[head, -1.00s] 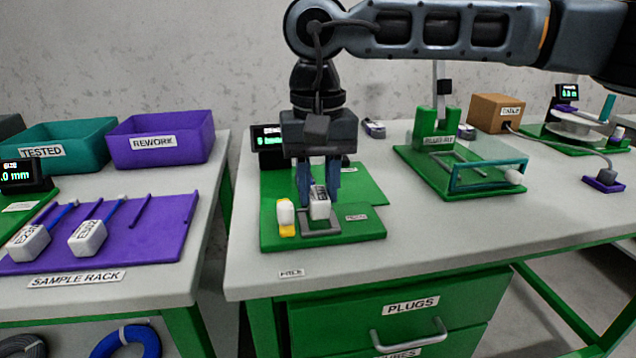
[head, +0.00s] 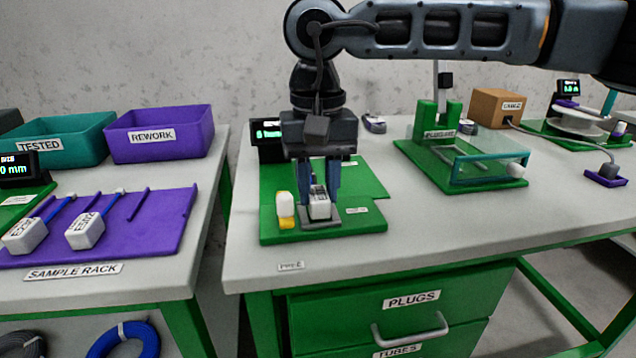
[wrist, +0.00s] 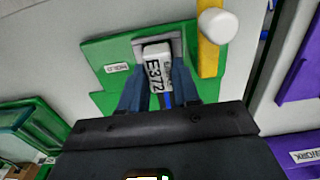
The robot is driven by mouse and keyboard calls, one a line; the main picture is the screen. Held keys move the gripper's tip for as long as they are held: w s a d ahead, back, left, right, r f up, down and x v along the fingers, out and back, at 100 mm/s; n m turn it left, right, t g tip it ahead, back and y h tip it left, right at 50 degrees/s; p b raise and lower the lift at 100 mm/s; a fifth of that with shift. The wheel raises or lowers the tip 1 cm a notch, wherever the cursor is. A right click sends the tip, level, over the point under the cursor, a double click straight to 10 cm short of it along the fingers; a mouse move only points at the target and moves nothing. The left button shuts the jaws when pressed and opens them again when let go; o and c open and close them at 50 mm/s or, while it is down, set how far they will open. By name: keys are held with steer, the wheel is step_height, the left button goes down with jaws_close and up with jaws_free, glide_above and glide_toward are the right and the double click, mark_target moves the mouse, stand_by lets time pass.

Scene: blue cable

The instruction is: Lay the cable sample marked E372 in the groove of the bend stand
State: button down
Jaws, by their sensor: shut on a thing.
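My gripper (head: 320,203) is shut on the white plug block of sample E372 (wrist: 158,68), whose label reads E372 in the wrist view. A short piece of its blue cable (wrist: 167,99) shows between the fingers; the rest is hidden. The block is over a grey holder (head: 305,217) on a green board (head: 355,223); I cannot tell whether it touches the holder. Beside it stands a yellow piece with a white rounded cap (head: 285,210). No stand is legibly labelled as the bend stand; a round pale disc station (head: 580,125) stands at the far right.
A purple sample rack (head: 150,235) at left holds two other white-ended samples. Teal (head: 80,140) and purple (head: 180,125) bins stand behind it. A green lever stand with a clear guard (head: 490,165) and a brown box (head: 495,107) are right of my gripper. The table's front strip is mostly clear.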

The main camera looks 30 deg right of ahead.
steer(key=shift+f+b, duration=0.3)
steer(key=shift+f, duration=0.2)
stand_by(0.4)
steer(key=c, duration=0.7)
jaws_free()
steer(key=shift+c, duration=0.2)
steer(key=shift+r, duration=0.1)
steer(key=shift+r+p, duration=2.4)
steer(key=shift+r, duration=1.55)
